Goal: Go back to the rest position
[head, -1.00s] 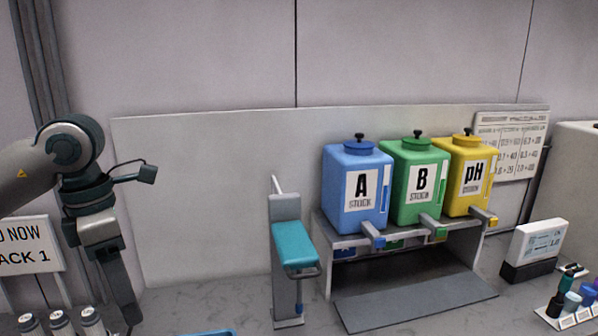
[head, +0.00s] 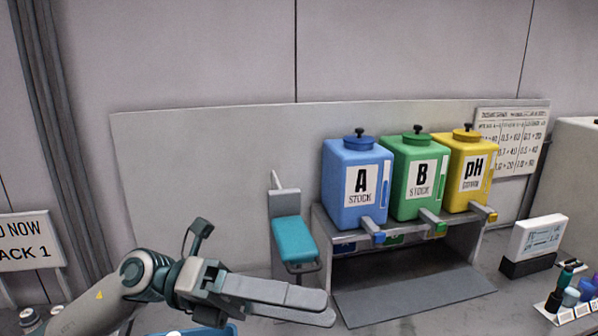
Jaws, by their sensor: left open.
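My left gripper (head: 328,308) shows at the bottom of the head view, left of centre. Its arm comes in from the lower left, and its long grey fingers point right, low in front of the teal-topped stand. It is open, and I see nothing between its fingers. My right gripper is not in view.
A grey stand with a teal top (head: 292,236) is behind the gripper. Blue A (head: 340,205), green B (head: 404,207) and yellow pH (head: 457,200) containers sit on a grey rack (head: 330,235). A blue tray (head: 233,329) is partly hidden under my arm. Small bottles (head: 570,297) stand at right.

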